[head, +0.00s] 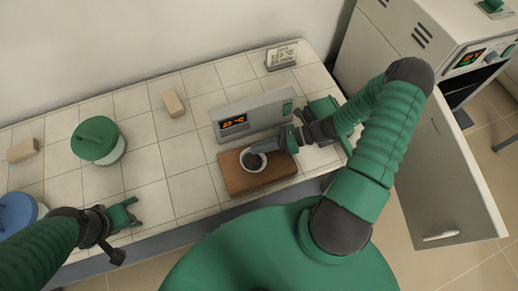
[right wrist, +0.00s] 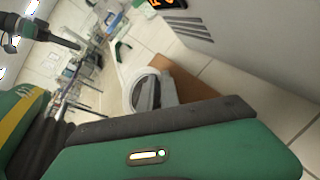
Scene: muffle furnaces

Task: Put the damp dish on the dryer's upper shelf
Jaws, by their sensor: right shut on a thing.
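The dish (head: 253,159) is a small white round cup with dark grey content. It is at the brown board (head: 232,183) on the tiled bench; I cannot tell whether it touches the board. My right gripper (head: 265,152) is shut on its rim. In the right wrist view the white dish (right wrist: 131,92) shows beside a grey finger, partly hidden. My left gripper (head: 132,214) is open and empty over the bench's front edge. The dryer (head: 440,28) is the white cabinet at the right, its door (head: 450,175) swung open. Its shelves are hidden from view.
A grey box with an orange display (head: 252,117) stands right behind the board. A green-lidded jar (head: 97,140), a blue-lidded jar (head: 17,213), tan blocks (head: 173,103) and a small sign (head: 282,56) are on the bench. The open door juts out over the floor.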

